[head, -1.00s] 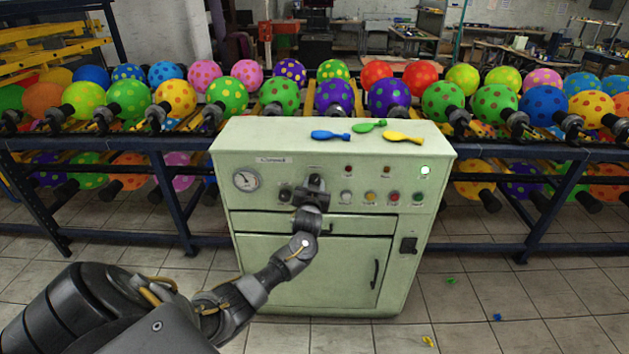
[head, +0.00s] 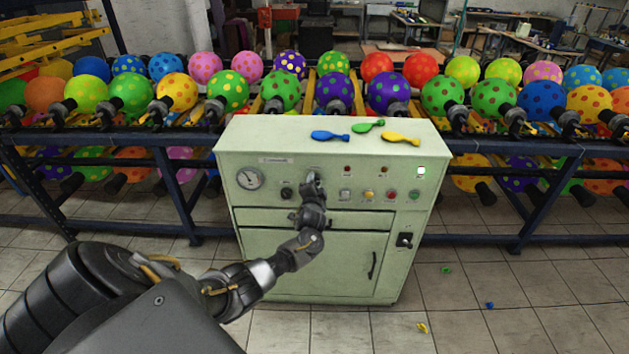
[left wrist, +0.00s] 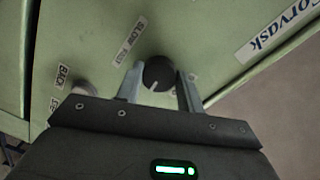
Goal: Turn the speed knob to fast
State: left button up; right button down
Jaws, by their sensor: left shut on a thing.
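The green printing machine (head: 315,262) stands in front of me with its control panel facing me. My left gripper (head: 313,178) reaches the panel's upper middle. In the left wrist view, its two fingers lie on both sides of a round black speed knob (left wrist: 158,72) and are shut on it. A white pointer line on the knob points to the lower left of that view. A label reading SLOW FAST (left wrist: 130,40) is beside the knob. In the head view the gripper hides the knob. My right gripper is not in view.
Another dark knob (head: 286,193) and a gauge (head: 250,179) are left of my gripper. Several buttons (head: 369,194) and a lit green lamp (head: 421,172) are to the right. Blue (head: 330,135), green (head: 368,125) and yellow (head: 400,138) balloons lie on top. Balloon racks stand behind.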

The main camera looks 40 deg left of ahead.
pick_arm(q)
jog(key=m, duration=0.1)
jog(key=m+p, duration=0.1)
jog(key=m, duration=0.1)
jog(key=m+p, duration=0.1)
jog(key=m, duration=0.1)
jog(key=shift+w+d+r, duration=0.1)
jog(key=shift+r, duration=0.15)
jog(key=m+p, duration=0.1)
jog(key=m, duration=0.2)
jog(key=shift+m+y, duration=0.3)
jog(key=shift+f+m+p, duration=0.1)
jog(key=shift+m+p, duration=0.3)
jog(key=shift+m, duration=0.1)
jog(key=o, duration=1)
jog(key=shift+f, duration=0.1)
jog(key=v, duration=1.1)
jog(key=shift+w+p, duration=0.15)
jog(key=shift+p, duration=0.15)
